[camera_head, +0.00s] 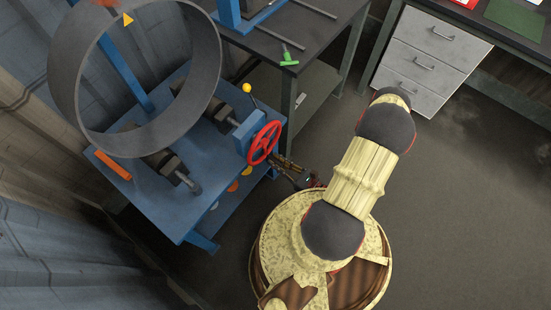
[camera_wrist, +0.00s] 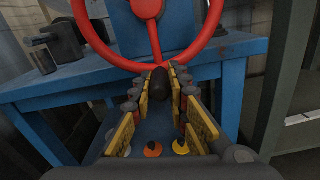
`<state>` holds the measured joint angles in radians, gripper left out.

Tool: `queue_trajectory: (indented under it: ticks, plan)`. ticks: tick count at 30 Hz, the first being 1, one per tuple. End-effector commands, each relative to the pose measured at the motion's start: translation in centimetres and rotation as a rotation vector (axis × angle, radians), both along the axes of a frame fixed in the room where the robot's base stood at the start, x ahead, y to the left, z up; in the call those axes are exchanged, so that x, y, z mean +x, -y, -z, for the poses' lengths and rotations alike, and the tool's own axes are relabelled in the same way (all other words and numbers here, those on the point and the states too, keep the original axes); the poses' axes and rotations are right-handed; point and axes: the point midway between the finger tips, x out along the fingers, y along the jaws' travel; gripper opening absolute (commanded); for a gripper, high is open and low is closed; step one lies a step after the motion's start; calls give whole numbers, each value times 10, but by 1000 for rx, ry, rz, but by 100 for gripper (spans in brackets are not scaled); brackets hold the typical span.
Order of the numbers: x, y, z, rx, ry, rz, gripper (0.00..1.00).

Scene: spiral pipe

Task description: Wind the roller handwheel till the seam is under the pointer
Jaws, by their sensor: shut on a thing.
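The red handwheel (camera_head: 264,143) is on a blue housing at the right side of the blue roller stand (camera_head: 165,205). In the wrist view the handwheel's rim (camera_wrist: 93,38) arches across the top, with a black knob (camera_wrist: 160,88) at its bottom. My gripper (camera_wrist: 163,76) is shut on this knob, one finger on each side. The grey pipe ring (camera_head: 203,60) stands upright on the rollers (camera_head: 188,182). A yellow triangle (camera_head: 128,19), perhaps the pointer, shows inside the ring near its top. I cannot make out a seam on the ring.
A yellow-tipped lever (camera_head: 247,88) stands just behind the handwheel. An orange bar (camera_head: 113,165) lies on the stand's left edge. Orange and yellow discs (camera_wrist: 153,149) show below the gripper. A dark workbench (camera_head: 305,30) is behind, and grey drawers (camera_head: 430,60) stand at the back right.

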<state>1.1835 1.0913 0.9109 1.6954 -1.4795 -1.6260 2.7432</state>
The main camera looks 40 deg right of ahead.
Motion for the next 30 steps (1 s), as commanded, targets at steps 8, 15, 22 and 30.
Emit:
queue_trajectory:
  ticks: [8, 15, 22, 30]
  plan:
    - [0, -1, -3, 5, 7, -2, 0]
    - [0, 0, -3, 4, 5, -1, 24]
    - [0, 0, -2, 3, 2, -1, 35]
    - [0, 0, -2, 2, 1, 0, 35]
